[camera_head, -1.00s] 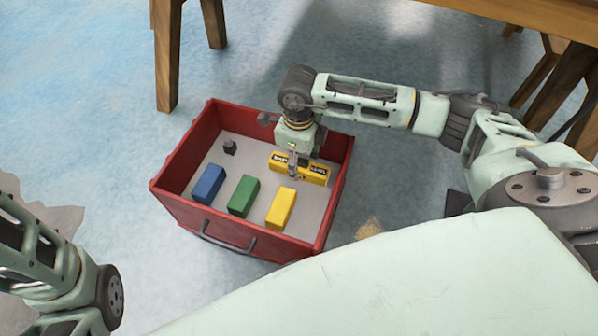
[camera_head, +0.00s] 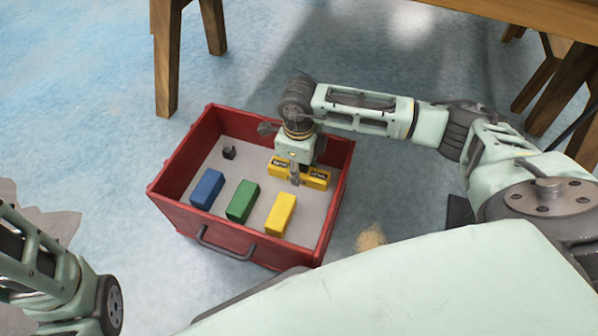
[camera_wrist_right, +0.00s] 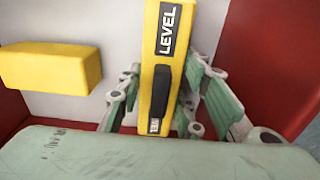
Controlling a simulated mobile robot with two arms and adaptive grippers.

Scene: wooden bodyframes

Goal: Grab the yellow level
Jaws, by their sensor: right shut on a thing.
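The yellow level (camera_head: 316,180), a yellow bar with black labels, is inside the red box at its right side. In the right wrist view the level (camera_wrist_right: 171,15) shows the word LEVEL and a dark strip, and it stands between the two fingers. My right gripper (camera_head: 295,180) reaches down into the box and is shut on the level; its fingers (camera_wrist_right: 158,98) flank the level in the wrist view. My left arm shows at the lower left of the head view, but its gripper is out of frame.
The red box (camera_head: 232,232) holds a blue block (camera_head: 207,188), a green block (camera_head: 242,202), a yellow block (camera_head: 281,214) and a small black object (camera_head: 229,152). The yellow block (camera_wrist_right: 50,68) lies left of the level in the wrist view. A wooden table (camera_head: 530,18) stands behind.

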